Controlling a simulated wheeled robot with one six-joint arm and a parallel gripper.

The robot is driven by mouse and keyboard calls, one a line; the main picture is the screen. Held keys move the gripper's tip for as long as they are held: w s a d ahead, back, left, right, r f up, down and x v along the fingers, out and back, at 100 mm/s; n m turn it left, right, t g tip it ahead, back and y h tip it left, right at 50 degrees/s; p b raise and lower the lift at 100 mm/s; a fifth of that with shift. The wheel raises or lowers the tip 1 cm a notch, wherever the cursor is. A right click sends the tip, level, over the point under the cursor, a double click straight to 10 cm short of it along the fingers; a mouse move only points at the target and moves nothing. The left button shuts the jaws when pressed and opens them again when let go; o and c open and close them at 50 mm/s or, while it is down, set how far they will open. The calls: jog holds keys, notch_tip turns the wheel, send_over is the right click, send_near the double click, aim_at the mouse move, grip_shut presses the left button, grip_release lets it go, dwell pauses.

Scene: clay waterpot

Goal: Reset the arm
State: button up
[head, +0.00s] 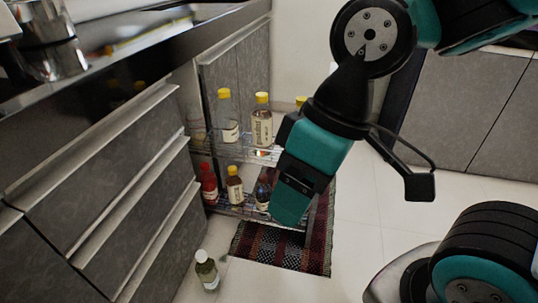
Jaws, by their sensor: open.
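My gripper (292,205) hangs at the end of my teal and black arm, pointing down and to the left in the middle of the head view. It is open, and nothing shows held in it. It appears in front of the pull-out wire rack (238,154) and over the woven rug (278,245). It covers part of both. I cannot tell how far it is from the rack.
The rack holds several bottles with yellow or red caps, including a labelled bottle (262,123). Pale floor (365,215) lies open at right.

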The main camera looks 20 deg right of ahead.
notch_tip(320, 180, up, 36)
jog(key=p, duration=3.6)
jog(key=shift+r, duration=0.2)
jog(key=shift+o, duration=1.1)
jog(key=shift+r+p, duration=0.3)
jog(key=shift+r, duration=0.05)
jog(key=w+a+f+m+t+b, duration=0.25)
jog(key=w+f+b, duration=0.35)
jog(key=w+f, duration=0.65)
jog(key=w+a+f+m+t+b, duration=0.25)
jog(key=w+f+b, duration=0.45)
jog(key=w+f, duration=0.55)
jog(key=w+f+t+b, duration=0.3)
jog(key=w+f+b, duration=0.15)
jog(key=f, duration=0.65)
jog(key=w+f+t+b, duration=0.25)
jog(key=w+f, duration=0.35)
jog(key=f, duration=0.6)
jog(key=s+f+n+t+y+b, duration=0.2)
jog(key=f+b, duration=0.7)
jog(key=f, duration=1.4)
jog(key=s+d+f+n+y+b, duration=0.2)
jog(key=s+f+n+y+b, duration=0.35)
jog(key=s+f, duration=1.3)
jog(key=w+a+m+b, duration=0.1)
jog(key=w+a+b, duration=0.4)
jog(key=b, duration=1)
jog(key=shift+w+f+t, duration=0.25)
jog(key=shift+f+t, duration=0.2)
